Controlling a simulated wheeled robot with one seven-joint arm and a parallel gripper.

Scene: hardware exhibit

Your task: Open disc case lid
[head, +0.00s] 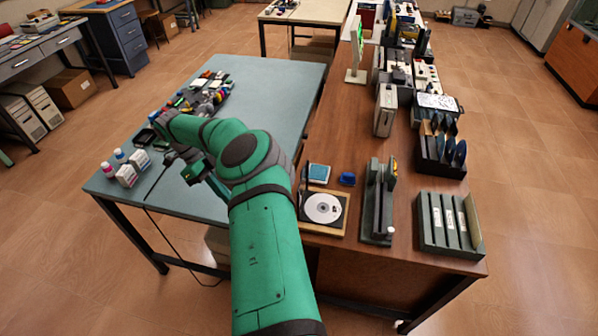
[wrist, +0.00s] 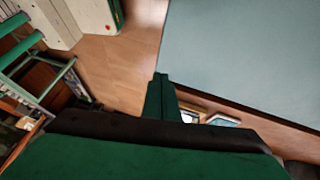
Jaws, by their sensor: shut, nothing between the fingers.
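The disc case (head: 323,208) lies flat on a light wooden board at the front of the brown wooden counter. A white disc with a dark centre shows in it. I cannot tell from here whether a clear lid covers it. My gripper (wrist: 160,80) is shut and empty, its two green fingers together in the wrist view. In the head view my arm bends left over the blue-green table, and my gripper is apart from the case, to its left. The fingertips are hard to make out there. In the wrist view the case is mostly hidden behind my gripper.
A small blue-topped box (head: 319,173) and a blue block (head: 347,179) sit just behind the case. A dark upright stand (head: 378,205) is close on its right, with a binder rack (head: 447,225) beyond. Bottles and boxes (head: 125,174) stand on the blue-green table (head: 285,90).

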